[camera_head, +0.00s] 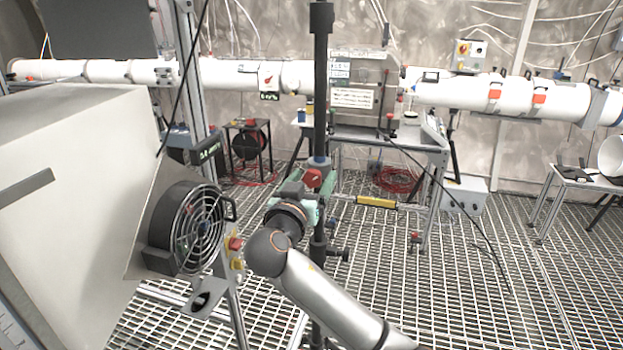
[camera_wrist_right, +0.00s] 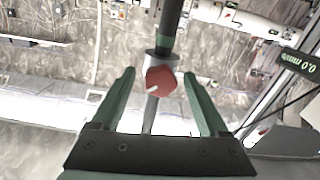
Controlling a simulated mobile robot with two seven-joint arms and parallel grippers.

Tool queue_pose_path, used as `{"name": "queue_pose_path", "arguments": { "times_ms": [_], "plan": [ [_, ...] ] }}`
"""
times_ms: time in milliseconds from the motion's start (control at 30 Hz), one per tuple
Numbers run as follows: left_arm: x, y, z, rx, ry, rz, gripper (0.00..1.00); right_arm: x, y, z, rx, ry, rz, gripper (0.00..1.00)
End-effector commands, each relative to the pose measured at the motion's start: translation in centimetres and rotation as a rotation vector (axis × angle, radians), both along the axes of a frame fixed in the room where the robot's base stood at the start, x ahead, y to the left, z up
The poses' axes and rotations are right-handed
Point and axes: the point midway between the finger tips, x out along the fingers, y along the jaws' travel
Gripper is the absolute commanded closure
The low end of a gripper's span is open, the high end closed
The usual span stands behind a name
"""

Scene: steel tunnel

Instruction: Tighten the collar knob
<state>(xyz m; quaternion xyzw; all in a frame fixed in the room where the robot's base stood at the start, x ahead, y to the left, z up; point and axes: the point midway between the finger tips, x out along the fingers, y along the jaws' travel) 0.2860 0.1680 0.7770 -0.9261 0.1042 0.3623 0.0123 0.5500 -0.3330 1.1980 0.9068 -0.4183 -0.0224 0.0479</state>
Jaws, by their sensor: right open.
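The red collar knob (camera_head: 314,178) sits on a collar around a dark vertical pole (camera_head: 320,100). In the right wrist view the knob (camera_wrist_right: 161,81) shows a small white mark and lies between the tips of my right gripper's green fingers. My right gripper (camera_head: 310,186) is open, with one finger to each side of the knob and gaps visible on both sides in the wrist view (camera_wrist_right: 158,84). I cannot tell how deep the knob sits between the fingers. My left gripper is not in view.
A large pale housing with a caged fan (camera_head: 200,228) stands close at the left. A steel bench (camera_head: 400,145) with a metal box stands behind the pole. White pipes (camera_head: 500,95) run along the back wall. The grated floor (camera_head: 440,280) at the right is mostly clear, crossed by a black cable.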

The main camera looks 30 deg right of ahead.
Motion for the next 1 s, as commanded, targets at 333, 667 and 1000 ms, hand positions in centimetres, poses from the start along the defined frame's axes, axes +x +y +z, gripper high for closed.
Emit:
{"name": "queue_pose_path", "arguments": {
  "times_ms": [333,667,1000],
  "plan": [
    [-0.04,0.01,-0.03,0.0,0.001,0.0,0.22,-0.03,0.03,0.01,0.0,0.0,0.0,0.6],
    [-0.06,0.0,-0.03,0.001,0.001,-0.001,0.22,-0.05,0.03,0.0,0.0,0.0,-0.001,0.97],
    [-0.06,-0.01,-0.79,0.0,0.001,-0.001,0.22,-0.06,0.01,-0.26,0.016,-0.017,-0.002,1.0]
  ]
}}
